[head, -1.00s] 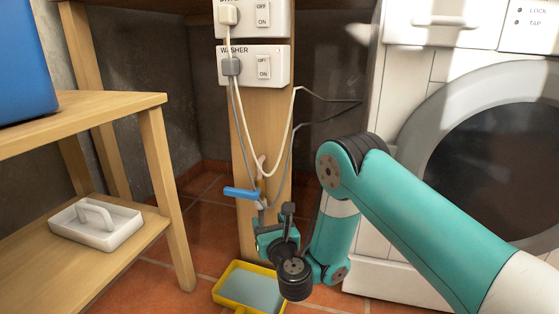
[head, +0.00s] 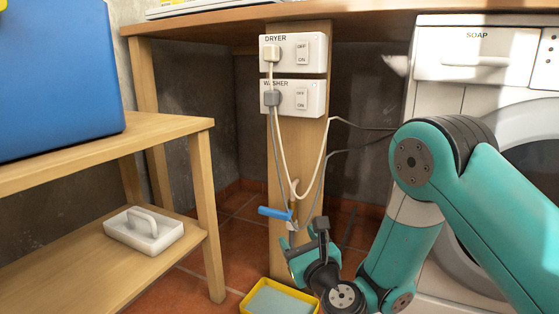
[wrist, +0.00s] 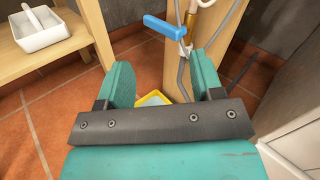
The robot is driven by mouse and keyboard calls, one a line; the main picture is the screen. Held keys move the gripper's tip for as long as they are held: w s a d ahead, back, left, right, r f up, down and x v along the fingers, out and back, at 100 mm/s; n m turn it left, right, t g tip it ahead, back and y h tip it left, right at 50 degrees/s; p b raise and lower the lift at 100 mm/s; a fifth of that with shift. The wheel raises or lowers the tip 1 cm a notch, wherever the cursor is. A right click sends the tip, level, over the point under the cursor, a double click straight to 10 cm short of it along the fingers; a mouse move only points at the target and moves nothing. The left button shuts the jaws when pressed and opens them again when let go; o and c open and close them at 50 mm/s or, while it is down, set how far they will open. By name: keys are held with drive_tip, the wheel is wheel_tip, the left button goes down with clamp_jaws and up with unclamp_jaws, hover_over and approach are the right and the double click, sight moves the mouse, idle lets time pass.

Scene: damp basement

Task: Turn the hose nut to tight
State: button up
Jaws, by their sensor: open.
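A tap with a blue lever (head: 275,213) sits low on the wooden post (head: 290,150). The lever also shows in the wrist view (wrist: 165,27), next to a brass pipe (wrist: 206,18). A small greyish fitting, which may be the hose nut (wrist: 187,50), hangs just below the tap; it also shows in the head view (head: 292,225). Its details are too small to tell how tight it is. My gripper (head: 306,243) is below and in front of the tap. In the wrist view its teal fingers (wrist: 162,70) are apart and empty, with the fitting beyond them, near the right fingertip.
A yellow tray (head: 250,296) with a pale blue-grey inside stands on the floor below. Grey and cream cables (head: 322,165) loop beside the tap from the switch boxes (head: 294,98). A wooden shelf (head: 190,132) stands left, the washing machine (head: 440,105) right.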

drive_tip(key=s+a+r+n+g+y+p, duration=0.1)
drive_tip(key=r+n+p, duration=0.3)
drive_tip(key=r, duration=0.4)
drive_tip(key=s+a+r+n+g+y+p, duration=0.2)
drive_tip(key=a+r+n+y+p, duration=0.1)
drive_tip(key=r, duration=0.5)
drive_tip(key=shift+r+n+g+y+p, duration=0.3)
drive_tip(key=shift+n+y+p, duration=0.3)
drive_tip(key=shift+n+p, duration=0.65)
